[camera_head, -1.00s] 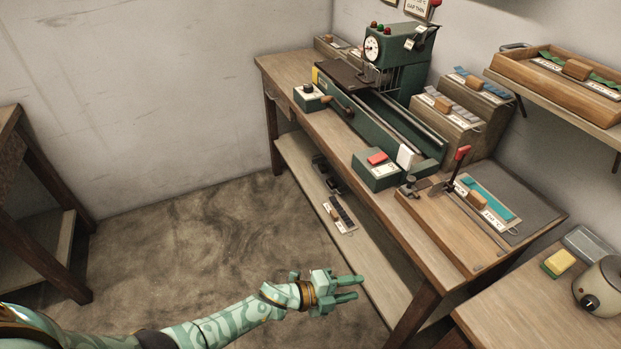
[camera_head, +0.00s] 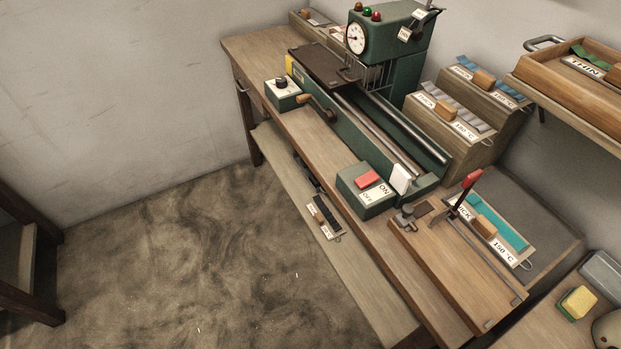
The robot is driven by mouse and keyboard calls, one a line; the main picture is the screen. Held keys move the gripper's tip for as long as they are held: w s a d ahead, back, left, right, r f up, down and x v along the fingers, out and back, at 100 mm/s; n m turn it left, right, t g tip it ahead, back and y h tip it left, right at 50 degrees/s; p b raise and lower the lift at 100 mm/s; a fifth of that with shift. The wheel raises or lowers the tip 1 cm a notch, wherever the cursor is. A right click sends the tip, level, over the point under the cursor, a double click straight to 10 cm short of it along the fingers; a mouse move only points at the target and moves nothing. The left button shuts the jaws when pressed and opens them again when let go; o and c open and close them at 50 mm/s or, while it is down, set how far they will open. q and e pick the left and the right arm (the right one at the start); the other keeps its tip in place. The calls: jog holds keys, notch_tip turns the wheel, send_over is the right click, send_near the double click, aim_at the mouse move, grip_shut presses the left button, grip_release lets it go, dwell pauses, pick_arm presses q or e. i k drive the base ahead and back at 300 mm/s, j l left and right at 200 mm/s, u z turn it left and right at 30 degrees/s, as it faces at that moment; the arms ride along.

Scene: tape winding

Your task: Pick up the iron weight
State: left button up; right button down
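I cannot pick out the iron weight with certainty. On the workbench's lower shelf lies a labelled holder (camera_head: 327,217) with dark pieces and a small tan block. Behind it are dark objects (camera_head: 303,170), partly hidden by the bench top, too small to tell apart. Neither of my grippers is in view.
The wooden workbench (camera_head: 245,48) carries a green machine with rails (camera_head: 345,140), an on/off switch box (camera_head: 365,190) and a board with a red-handled lever (camera_head: 455,270). Stepped wooden racks (camera_head: 455,120) stand behind. The floor (camera_head: 190,255) at left is clear.

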aim_at(312, 180)
jog(key=i+z, duration=0.1)
jog(key=z, duration=0.65)
jog(key=i+j+z, duration=0.3)
jog(key=j+z, duration=0.3)
jog(key=j, duration=0.15)
jog(key=i+j+z, duration=0.15)
jog(key=j+z, duration=0.15)
jog(key=j, duration=0.15)
jog(key=i+j, duration=0.1)
jog(key=j, duration=0.35)
jog(key=i+j, duration=0.1)
jog(key=j, duration=0.35)
jog(key=i+j+z, duration=0.1)
jog(key=j, duration=0.35)
